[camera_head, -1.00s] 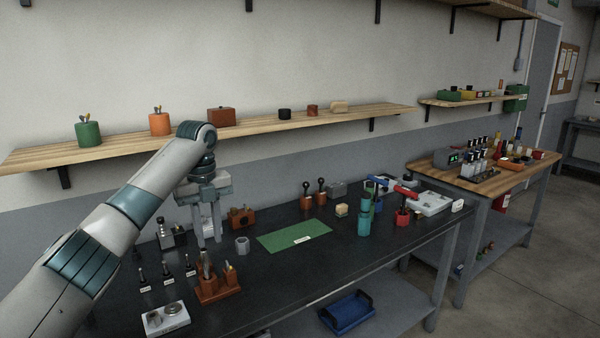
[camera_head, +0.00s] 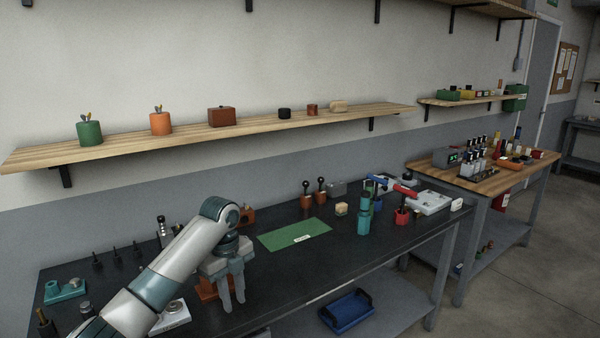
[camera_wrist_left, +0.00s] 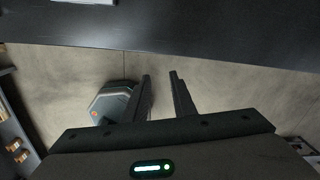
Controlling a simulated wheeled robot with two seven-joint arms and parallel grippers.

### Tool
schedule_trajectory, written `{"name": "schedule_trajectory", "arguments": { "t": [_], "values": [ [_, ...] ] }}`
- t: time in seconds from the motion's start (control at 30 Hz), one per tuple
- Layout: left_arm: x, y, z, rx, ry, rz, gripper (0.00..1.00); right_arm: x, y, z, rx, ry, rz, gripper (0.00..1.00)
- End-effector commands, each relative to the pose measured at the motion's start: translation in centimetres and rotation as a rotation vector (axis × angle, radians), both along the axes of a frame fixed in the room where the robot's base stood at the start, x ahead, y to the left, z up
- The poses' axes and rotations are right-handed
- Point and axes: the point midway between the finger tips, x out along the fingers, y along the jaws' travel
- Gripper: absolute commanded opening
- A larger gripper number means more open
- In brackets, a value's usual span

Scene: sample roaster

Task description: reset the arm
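My left arm comes in from the lower left in the head view. Its gripper (camera_head: 233,305) points down at the front edge of the dark workbench (camera_head: 290,290). In the left wrist view, the two fingers (camera_wrist_left: 163,78) stand apart with a gap between them and nothing in it. Below them are the floor and the bench edge (camera_wrist_left: 220,42). A brown wooden holder (camera_head: 207,289) on the bench is partly hidden behind the gripper. My right gripper is in neither view.
A white tray (camera_head: 174,318) lies by my forearm, partly hidden. A green mat (camera_head: 285,236) lies flat at mid-bench. Teal grinder (camera_head: 364,215) and red cup (camera_head: 401,217) stand farther right. A wall shelf (camera_head: 250,128) runs behind. The front bench strip right of the gripper is clear.

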Motion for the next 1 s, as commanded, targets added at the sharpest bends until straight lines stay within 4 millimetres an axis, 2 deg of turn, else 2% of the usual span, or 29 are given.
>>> {"name": "schedule_trajectory", "arguments": {
  "t": [0.03,0.2,0.5,0.8,1.0],
  "values": [
    [-1.2,-0.9,-2.4,-0.013,0.005,0.034,0.24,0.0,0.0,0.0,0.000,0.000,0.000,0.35],
    [-4.8,-2.8,-8.4,-0.054,-0.004,0.183,0.24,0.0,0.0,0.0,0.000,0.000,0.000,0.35],
    [-12.4,-5.1,-16.6,-0.141,-0.007,0.494,0.24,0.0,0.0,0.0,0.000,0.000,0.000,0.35],
    [-20.9,-5.4,-21.9,-0.226,-0.003,0.858,0.24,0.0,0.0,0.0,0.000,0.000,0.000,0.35],
    [-26.9,-4.4,-23.9,-0.272,0.000,1.127,0.24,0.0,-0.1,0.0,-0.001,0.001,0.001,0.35]
  ]
}}
